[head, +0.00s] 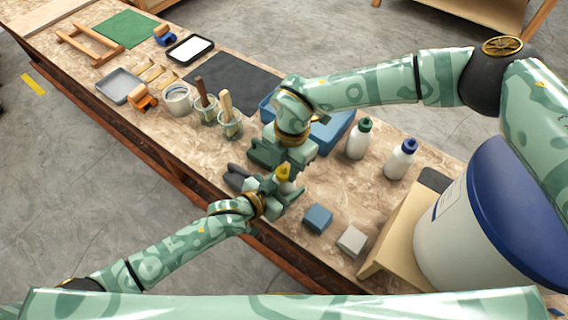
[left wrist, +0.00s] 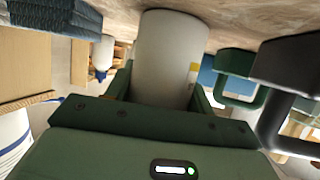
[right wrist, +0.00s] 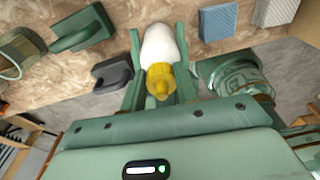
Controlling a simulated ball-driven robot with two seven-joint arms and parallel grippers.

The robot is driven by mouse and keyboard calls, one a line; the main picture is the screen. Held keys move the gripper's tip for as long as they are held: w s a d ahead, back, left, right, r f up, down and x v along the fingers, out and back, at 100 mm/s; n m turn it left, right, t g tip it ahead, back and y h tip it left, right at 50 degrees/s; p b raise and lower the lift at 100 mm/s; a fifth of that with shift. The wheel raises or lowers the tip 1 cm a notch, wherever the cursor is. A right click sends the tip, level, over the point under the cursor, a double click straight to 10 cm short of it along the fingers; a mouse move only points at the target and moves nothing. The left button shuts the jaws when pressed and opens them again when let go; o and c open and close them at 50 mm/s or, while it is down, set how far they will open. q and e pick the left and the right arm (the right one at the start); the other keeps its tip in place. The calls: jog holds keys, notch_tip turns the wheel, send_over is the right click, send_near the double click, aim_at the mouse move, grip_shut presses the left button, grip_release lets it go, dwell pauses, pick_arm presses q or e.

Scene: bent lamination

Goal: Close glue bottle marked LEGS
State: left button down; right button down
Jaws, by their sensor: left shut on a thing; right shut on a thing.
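A white glue bottle with a yellow cap stands near the front edge of the bench; the cap shows in the head view (head: 283,173). My left gripper (head: 277,187) is shut on the bottle's white body (left wrist: 166,62), which fills the left wrist view. My right gripper (head: 283,160) is over the top from behind, shut on the yellow cap (right wrist: 160,80). In the right wrist view the cap sits between its fingers with the white body beyond. The cap appears seated on the bottle; how tight it is, I cannot tell. No LEGS marking is readable.
A green-capped bottle (head: 358,139) and a blue-capped bottle (head: 401,160) stand to the right. A blue block (head: 317,218) and grey block (head: 352,241) lie in front. A blue tray (head: 339,131) is behind my right gripper. Brush pots (head: 230,124) stand left. A large blue-lidded bucket (head: 460,240) stands right.

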jog(key=m, duration=0.5)
jog(key=shift+s+d+m+t, duration=0.1)
jog(key=shift+s+m+t, duration=0.05)
jog(key=shift+m+t, duration=0.15)
jog(key=c, duration=1.1)
grip_release()
jog(key=shift+o, duration=0.2)
jog(key=shift+r, duration=0.15)
jog(key=shift+r, duration=2.15)
jog(key=shift+c, duration=0.2)
